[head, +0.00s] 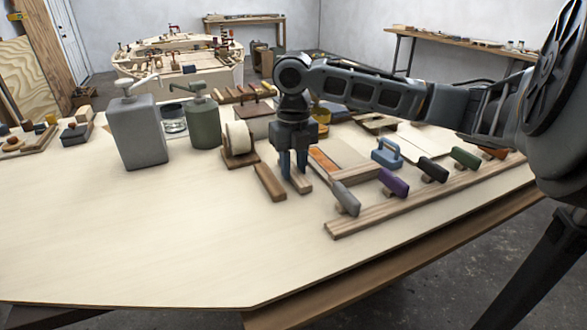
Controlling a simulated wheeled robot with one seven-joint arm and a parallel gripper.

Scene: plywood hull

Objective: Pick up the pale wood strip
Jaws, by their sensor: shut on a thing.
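The pale wood strip (305,186) is at the middle of the plywood table (170,235). My gripper (294,177) points straight down over it, with its blue-grey fingers on either side, shut on the strip. The fingers cover part of the strip. I cannot tell whether the strip touches the table or is slightly lifted.
A darker brown strip (270,182) lies just left of my gripper. A tape roll (239,139), a grey pump bottle (137,130) and a green one (203,122) stand left. A wooden rail (400,201) with several coloured-handled tools lies right. The front left is clear.

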